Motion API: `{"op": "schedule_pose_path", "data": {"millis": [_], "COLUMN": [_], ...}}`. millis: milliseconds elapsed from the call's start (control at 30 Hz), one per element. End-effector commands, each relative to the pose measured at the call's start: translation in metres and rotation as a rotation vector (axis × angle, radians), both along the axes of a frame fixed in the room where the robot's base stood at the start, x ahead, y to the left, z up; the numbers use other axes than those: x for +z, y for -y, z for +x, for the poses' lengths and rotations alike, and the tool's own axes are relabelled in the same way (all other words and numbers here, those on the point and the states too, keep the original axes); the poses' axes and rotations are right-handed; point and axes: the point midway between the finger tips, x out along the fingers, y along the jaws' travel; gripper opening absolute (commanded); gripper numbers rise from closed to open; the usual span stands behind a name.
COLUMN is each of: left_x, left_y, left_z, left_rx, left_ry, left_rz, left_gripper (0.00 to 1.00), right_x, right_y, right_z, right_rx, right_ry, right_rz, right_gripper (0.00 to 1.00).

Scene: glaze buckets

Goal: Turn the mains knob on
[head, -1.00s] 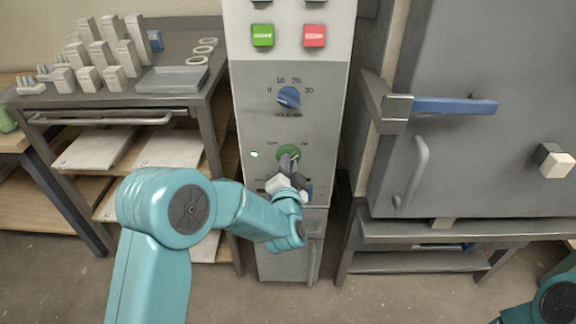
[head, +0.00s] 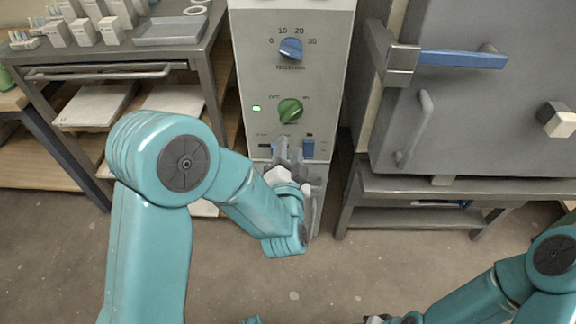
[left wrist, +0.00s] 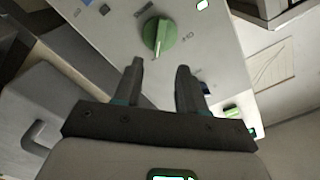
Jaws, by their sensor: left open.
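The green mains knob (head: 290,111) is on the grey control panel, below the blue dial. Its raised bar slants toward the upper right in the head view; the labels beside it are too small to read surely. The knob also shows in the left wrist view (left wrist: 159,36), with a pale mark on its bar. My right gripper (head: 376,320) is mostly cut off at the bottom edge.
A blue dial (head: 291,49) is above the knob and a blue switch (head: 308,149) below right. A grey kiln door with a blue-handled latch (head: 460,59) is at the right. A work table (head: 205,40) with pale blocks and a tray (head: 170,31) is at the left.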

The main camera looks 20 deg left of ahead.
Motion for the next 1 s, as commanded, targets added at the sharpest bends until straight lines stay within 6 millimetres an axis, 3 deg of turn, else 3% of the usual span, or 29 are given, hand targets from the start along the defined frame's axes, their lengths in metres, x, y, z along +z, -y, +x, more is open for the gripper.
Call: {"op": "schedule_pose_path", "data": {"millis": [100, 300, 867, 1000], "left_x": [0.001, 0.000, 0.000, -0.015], "left_y": [0.008, 0.014, 0.014, -0.009], "left_z": [-0.025, -0.046, -0.050, -0.048], "left_rx": [-0.003, -0.001, 0.002, 0.055], "left_ry": [0.000, 0.001, 0.001, -0.033], "left_rz": [0.001, 0.000, -0.001, 0.004], "left_gripper": [0.40, 0.40, 0.40, 0.40], "right_x": [0.000, 0.000, 0.000, 0.000], "right_y": [0.000, 0.000, 0.000, 0.000], "right_z": [0.000, 0.000, 0.000, 0.000], "right_rx": [0.000, 0.000, 0.000, 0.000], "right_ry": [0.000, 0.000, 0.000, 0.000], "right_rz": [0.000, 0.000, 0.000, 0.000], "right_gripper": [0.43, 0.43, 0.43, 0.43]}}
